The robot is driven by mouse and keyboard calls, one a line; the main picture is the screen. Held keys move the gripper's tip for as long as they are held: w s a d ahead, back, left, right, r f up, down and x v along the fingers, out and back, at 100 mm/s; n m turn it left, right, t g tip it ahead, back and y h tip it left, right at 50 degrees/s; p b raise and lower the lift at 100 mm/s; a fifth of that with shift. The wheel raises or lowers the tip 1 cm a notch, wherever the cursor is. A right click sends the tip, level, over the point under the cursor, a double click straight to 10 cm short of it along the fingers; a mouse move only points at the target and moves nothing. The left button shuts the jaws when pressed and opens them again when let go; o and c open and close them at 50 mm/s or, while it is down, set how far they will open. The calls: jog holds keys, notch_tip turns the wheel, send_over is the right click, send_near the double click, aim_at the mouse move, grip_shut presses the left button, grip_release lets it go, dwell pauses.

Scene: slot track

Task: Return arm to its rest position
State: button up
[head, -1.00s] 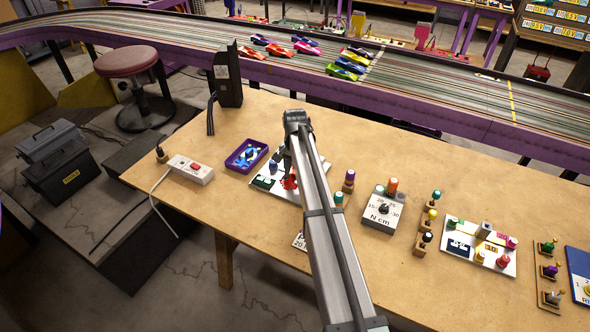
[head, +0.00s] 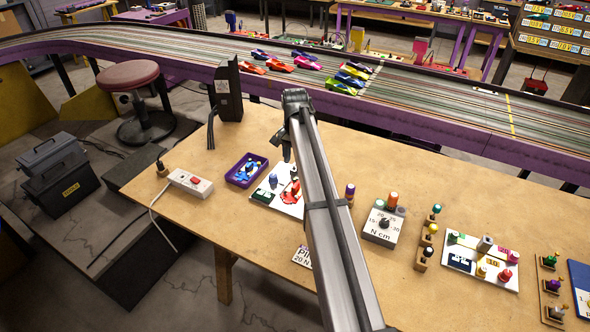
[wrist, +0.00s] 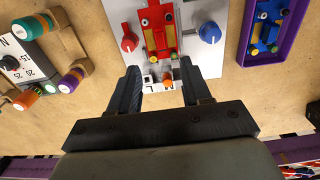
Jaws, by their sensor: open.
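Beyond the fingertips in the wrist view, a red car chassis (wrist: 157,28) sits on the white board (wrist: 195,50), with a red knob (wrist: 129,42) and a blue knob (wrist: 209,32) on either side. The chassis also shows in the head view (head: 291,192).
A purple tray (head: 233,184) with blue parts is left of the board. A raised slot track (head: 440,110) with several cars runs behind the wooden table (head: 420,170).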

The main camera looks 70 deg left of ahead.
jog(key=shift+r, duration=1.2)
jog(key=shift+w, duration=0.1)
